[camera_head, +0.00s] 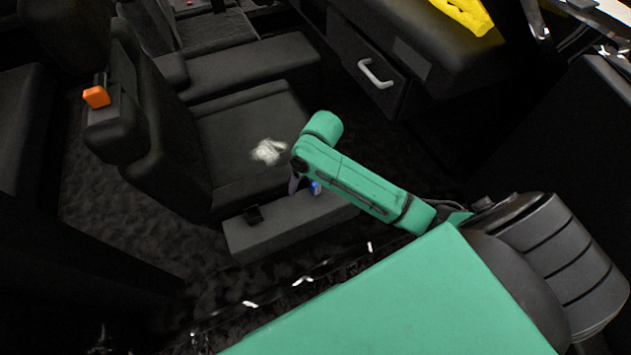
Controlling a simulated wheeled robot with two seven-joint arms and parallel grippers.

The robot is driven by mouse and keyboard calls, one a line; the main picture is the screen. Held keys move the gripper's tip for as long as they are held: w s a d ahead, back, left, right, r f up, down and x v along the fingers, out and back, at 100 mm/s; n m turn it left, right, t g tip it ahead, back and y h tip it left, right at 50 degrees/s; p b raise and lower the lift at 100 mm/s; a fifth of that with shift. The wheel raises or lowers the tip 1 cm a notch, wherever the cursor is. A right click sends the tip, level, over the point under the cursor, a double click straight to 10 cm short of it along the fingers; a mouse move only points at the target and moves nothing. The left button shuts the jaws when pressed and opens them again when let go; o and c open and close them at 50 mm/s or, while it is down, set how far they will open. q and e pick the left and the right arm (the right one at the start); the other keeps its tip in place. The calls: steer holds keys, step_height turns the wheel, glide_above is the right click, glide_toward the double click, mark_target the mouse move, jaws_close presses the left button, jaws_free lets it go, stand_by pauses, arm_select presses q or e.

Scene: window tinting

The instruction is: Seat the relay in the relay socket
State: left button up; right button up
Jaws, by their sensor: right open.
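My right arm comes in from the right, and its green forearm ends above a dark grey box-like console (270,228) beside a black seat. My right gripper (294,184) is a small dark shape under the end of that arm, open, with its fingers mostly hidden. A small blue object (316,188) shows just right of it, partly behind the arm; it may be the relay. A small black block (254,214) is on the left part of the console; it may be the relay socket. Whether gripper and blue object touch, I cannot tell. My left gripper is not in view.
A black seat (240,130) with a crumpled whitish item (268,151) on it stands behind the console. An orange block (96,97) is on the seat's headrest. A drawer with a metal handle (376,74) and a yellow cloth (464,14) are at upper right.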

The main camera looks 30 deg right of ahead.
step_height(320, 180, up, 6)
steer(key=m+g+h, duration=0.2)
glide_above(316, 182)
step_height(316, 182, down, 14)
steer(key=b, duration=0.3)
steer(key=shift+b, duration=0.35)
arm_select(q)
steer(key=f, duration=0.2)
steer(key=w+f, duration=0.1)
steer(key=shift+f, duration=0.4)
arm_select(e)
jaws_close()
